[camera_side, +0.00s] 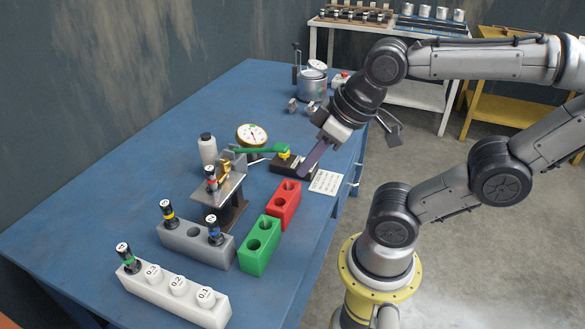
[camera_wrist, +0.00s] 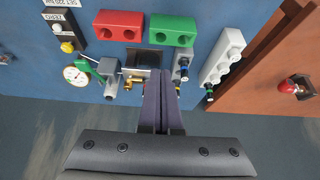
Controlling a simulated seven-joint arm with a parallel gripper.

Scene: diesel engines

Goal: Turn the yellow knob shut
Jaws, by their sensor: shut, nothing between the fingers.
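The yellow knob (camera_side: 284,154) sits on a small black box (camera_side: 296,167) near the table's right edge in the side view, beside a green lever (camera_side: 262,150). In the wrist view the yellow knob (camera_wrist: 67,47) is at upper left, on the black box. My gripper (camera_side: 303,175) is shut and empty, its dark fingers pointing down and left. In the side view the fingertips overlap the right end of the black box; their height above it is hard to tell. In the wrist view my gripper (camera_wrist: 164,74) lies well right of the knob.
A metal stand (camera_side: 218,190), red block (camera_side: 285,205), green block (camera_side: 260,246), grey rack (camera_side: 195,246) and white rack (camera_side: 175,297) fill the front. A printed card (camera_side: 327,182) lies near the edge.

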